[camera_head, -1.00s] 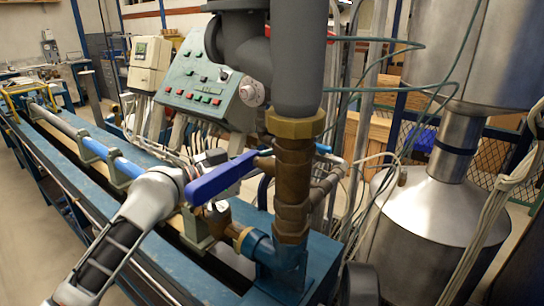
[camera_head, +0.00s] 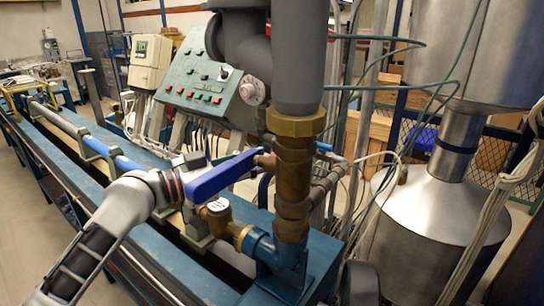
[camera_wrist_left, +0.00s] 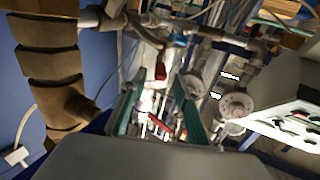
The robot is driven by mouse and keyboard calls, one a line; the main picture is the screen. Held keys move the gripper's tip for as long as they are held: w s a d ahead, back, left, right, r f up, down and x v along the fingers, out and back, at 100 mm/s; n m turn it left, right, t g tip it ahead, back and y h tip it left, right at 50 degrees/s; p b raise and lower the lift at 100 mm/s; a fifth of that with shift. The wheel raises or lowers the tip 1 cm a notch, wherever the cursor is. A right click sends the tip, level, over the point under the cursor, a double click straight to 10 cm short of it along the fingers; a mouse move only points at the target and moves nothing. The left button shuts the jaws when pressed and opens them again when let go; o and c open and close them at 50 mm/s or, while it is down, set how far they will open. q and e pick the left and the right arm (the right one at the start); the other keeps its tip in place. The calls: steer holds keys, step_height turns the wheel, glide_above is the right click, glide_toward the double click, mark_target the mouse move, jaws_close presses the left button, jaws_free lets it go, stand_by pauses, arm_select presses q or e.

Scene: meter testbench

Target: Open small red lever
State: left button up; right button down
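A small red lever (camera_wrist_left: 161,70) shows in the left wrist view, near the fingertips and roughly in line with the gap between them. I cannot tell whether a finger touches it. It is not visible in the head view, where the blue lever and pipes block that area. My left gripper (camera_wrist_left: 159,80) has its two teal fingers apart, with nothing clearly held. My right gripper is in neither view.
A green control panel (camera_head: 208,85) is behind. The blue bench (camera_head: 165,262) runs along below my arm. A steel tank (camera_head: 430,235) stands at right.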

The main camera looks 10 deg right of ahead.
arm_select(q)
steer(key=v, duration=0.7)
steer(key=shift+s+a, duration=0.2)
steer(key=shift+a, duration=0.15)
